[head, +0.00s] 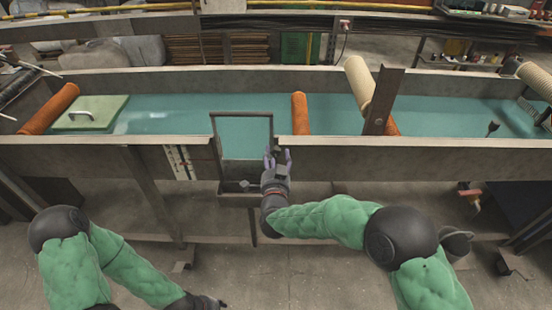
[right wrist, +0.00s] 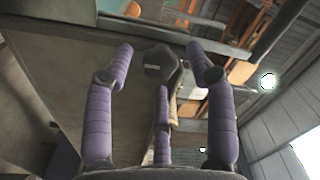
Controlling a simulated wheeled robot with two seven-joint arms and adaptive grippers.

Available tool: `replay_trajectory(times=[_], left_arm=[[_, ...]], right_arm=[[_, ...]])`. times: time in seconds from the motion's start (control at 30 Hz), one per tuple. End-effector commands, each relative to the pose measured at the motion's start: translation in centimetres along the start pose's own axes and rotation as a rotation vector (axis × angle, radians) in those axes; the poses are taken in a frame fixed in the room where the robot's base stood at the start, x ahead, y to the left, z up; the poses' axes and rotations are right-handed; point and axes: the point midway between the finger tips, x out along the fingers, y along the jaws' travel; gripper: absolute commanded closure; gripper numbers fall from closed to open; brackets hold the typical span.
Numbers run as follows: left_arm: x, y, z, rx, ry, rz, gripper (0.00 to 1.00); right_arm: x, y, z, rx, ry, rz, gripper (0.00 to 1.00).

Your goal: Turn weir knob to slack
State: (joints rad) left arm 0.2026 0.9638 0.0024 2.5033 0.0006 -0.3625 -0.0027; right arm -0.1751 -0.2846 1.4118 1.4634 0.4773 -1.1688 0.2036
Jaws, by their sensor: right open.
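The weir frame (head: 243,115) stands upright at the near wall of the long water channel. A dark, faceted knob (right wrist: 163,68) with a pale bar mark on its face shows in the right wrist view. It sits between the spread purple fingers of my right gripper (right wrist: 160,50), with a gap at either side. In the head view my right gripper (head: 277,158) is open at the channel's near wall, just right of the frame. I cannot make out the knob clearly there. My left gripper (head: 212,302) is low at the bottom edge, too small to read.
The channel (head: 440,160) holds greenish water. Orange rollers (head: 300,113) cross it, and a green lid (head: 90,113) with a handle lies at the left. A rusty upright post (head: 384,100) stands right of my right gripper. A small ledge (head: 238,201) juts out below the frame.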

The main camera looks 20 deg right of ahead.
Motion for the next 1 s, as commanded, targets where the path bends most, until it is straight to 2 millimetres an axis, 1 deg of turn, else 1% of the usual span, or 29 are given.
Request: replay_trajectory(times=[0.03, 0.07, 0.1, 0.17, 0.2, 0.23, 0.47, 0.67, 0.87, 1.0], left_arm=[[0.0, 0.0, 0.0, 0.0, 0.0, 0.0, 0.6], [0.0, 0.0, 0.0, 0.0, 0.0, 0.0, 0.6], [0.0, 0.0, 0.0, 0.0, 0.0, 0.0, 0.6], [0.0, 0.0, 0.0, 0.0, 0.0, 0.0, 0.6], [0.0, 0.0, 0.0, 0.0, 0.0, 0.0, 0.6], [0.0, 0.0, 0.0, 0.0, 0.0, 0.0, 0.6], [-0.1, 0.0, 0.0, 0.0, 0.0, 0.0, 0.6], [-0.4, 0.1, 0.0, 0.0, 0.0, 0.0, 0.6], [-1.2, 0.4, 0.0, 0.0, 0.0, 0.0, 0.6], [-1.9, 0.7, 0.1, 0.0, 0.0, 0.0, 0.6]], right_arm=[[0.0, 0.0, 0.0, 0.0, 0.0, 0.0, 0.44], [0.0, 0.0, 0.0, 0.0, 0.0, 0.0, 0.53], [0.0, 0.0, 0.0, 0.0, 0.0, 0.0, 0.64], [0.0, 0.0, 0.0, 0.0, 0.0, 0.0, 0.81], [0.0, 0.0, 0.0, 0.0, 0.0, 0.0, 0.92], [0.0, 0.0, 0.0, 0.0, 0.0, 0.0, 1.0], [0.0, 0.0, -0.1, -0.005, 0.001, 0.001, 1.0], [0.0, -0.1, -0.1, -0.058, 0.001, 0.001, 1.0], [0.0, -0.1, -0.2, -0.184, 0.001, 0.002, 1.0], [0.0, -0.1, -0.2, -0.307, 0.001, 0.002, 1.0]])
